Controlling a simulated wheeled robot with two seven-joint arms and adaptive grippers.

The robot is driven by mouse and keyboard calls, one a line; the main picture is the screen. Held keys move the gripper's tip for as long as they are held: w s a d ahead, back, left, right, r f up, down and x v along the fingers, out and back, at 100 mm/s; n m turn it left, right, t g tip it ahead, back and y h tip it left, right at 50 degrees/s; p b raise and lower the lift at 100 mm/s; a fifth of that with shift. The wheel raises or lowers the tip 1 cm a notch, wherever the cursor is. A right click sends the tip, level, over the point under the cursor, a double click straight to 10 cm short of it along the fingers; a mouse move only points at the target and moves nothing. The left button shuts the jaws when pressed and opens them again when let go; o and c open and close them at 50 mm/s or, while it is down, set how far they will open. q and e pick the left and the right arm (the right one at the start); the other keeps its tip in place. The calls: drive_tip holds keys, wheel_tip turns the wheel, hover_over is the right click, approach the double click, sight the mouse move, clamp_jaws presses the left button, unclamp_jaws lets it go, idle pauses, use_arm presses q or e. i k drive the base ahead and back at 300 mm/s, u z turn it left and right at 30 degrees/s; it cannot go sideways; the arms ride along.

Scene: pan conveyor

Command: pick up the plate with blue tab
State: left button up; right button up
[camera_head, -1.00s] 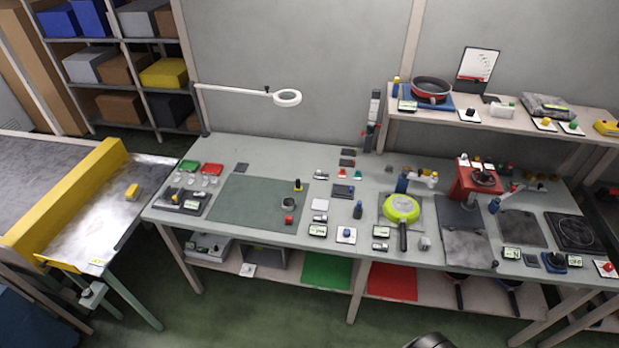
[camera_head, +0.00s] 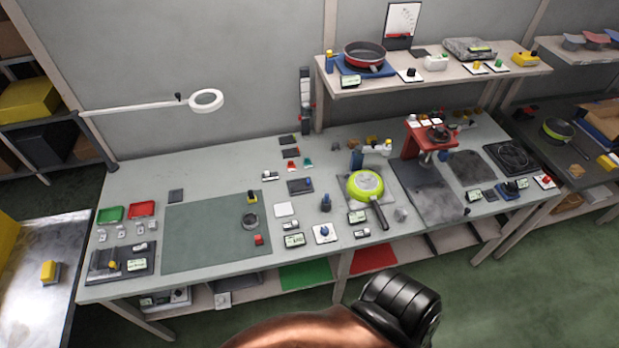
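No plate with a clearly readable blue tab stands out at this size. A small white plate with a blue knob (camera_head: 325,233) lies near the front edge of the workbench (camera_head: 130,190), left of the green pan. A dark blue piece with a black knob (camera_head: 511,189) lies at the bench's right end. A copper-coloured part of my arm (camera_head: 290,332) with a black ridged end (camera_head: 400,305) shows at the bottom, in front of the bench and apart from it. No gripper fingers are visible.
A lime-green pan (camera_head: 366,186) lies on the bench, its handle toward the front. A red press (camera_head: 430,140) stands behind dark mats. A raised shelf (camera_head: 500,65) holds a red pan (camera_head: 363,55). Another table stands at right. A green mat (camera_head: 215,235) is mostly clear.

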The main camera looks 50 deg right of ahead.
sight(300, 184)
drive_tip(key=z, duration=0.65)
drive_tip(key=i, duration=0.75)
drive_tip(key=z, duration=0.85)
